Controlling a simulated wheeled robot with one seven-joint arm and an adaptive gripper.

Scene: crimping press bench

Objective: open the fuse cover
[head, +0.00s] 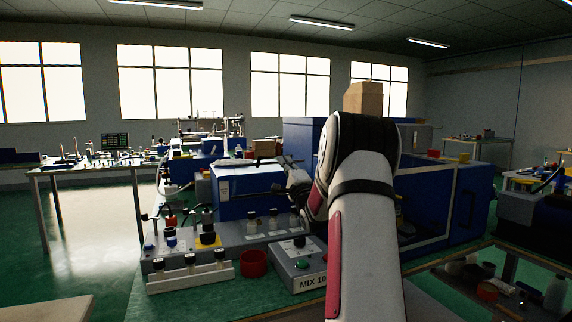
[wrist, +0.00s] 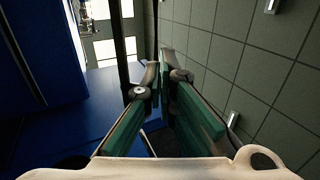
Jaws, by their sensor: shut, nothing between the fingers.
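I cannot make out a fuse cover for certain in either view. My gripper (wrist: 158,78) shows in the wrist view with its green-sided fingers together and nothing between them. A large blue surface (wrist: 75,135) fills the left of that view, beside the fingers; I cannot tell whether they touch it. In the head view my white and black arm rises in front of the bench and hides much of what lies behind it. A blue box-shaped machine (head: 235,190) stands left of my arm.
A grey control box marked MIX (head: 300,272) sits at the bench front, with a red cup (head: 253,263) to its left. Several small bottles stand in a white rack (head: 190,278). A blue-framed enclosure (head: 440,205) is right of my arm. Green floor (head: 90,240) is open at left.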

